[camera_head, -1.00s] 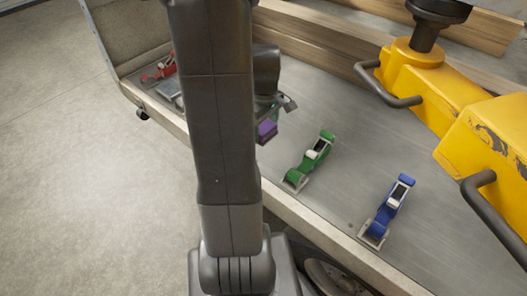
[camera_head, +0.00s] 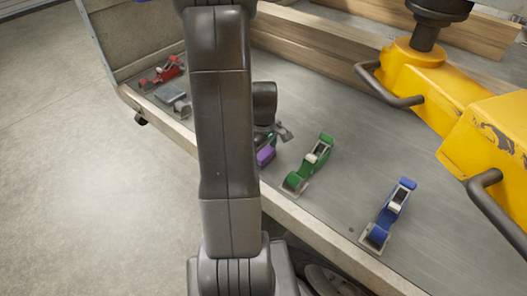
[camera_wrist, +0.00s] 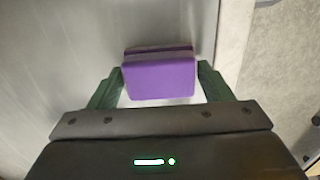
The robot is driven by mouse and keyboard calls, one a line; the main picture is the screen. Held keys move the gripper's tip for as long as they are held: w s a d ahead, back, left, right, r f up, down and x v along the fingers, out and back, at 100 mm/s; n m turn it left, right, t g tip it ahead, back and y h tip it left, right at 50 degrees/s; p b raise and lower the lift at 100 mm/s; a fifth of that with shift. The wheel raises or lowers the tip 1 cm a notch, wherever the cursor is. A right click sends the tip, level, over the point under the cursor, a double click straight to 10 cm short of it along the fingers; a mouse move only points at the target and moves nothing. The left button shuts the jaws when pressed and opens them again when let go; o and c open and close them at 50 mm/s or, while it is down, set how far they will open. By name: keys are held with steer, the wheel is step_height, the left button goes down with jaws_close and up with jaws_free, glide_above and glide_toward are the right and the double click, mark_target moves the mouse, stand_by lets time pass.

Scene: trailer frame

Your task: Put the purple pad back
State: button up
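The purple pad (camera_head: 265,155) is at my gripper, over the grey trailer bed (camera_head: 325,230) near its front edge. In the wrist view the purple pad (camera_wrist: 160,78) sits between the two green fingertips of my gripper (camera_wrist: 160,72), with a finger against each side. My gripper (camera_head: 270,142) looks shut on it. I cannot tell whether the pad touches the bed. My arm hides part of the bed to the left of the pad.
A green tool (camera_head: 310,165) lies just right of the pad, and a blue tool (camera_head: 388,215) farther right. A yellow machine (camera_head: 425,80) stands behind, near wooden planks (camera_head: 330,50).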

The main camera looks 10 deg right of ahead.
mark_target(263, 152)
steer(key=shift+o, duration=1.3)
step_height(263, 152, up, 12)
steer(key=p, duration=0.1)
steer(key=shift+p, duration=0.4)
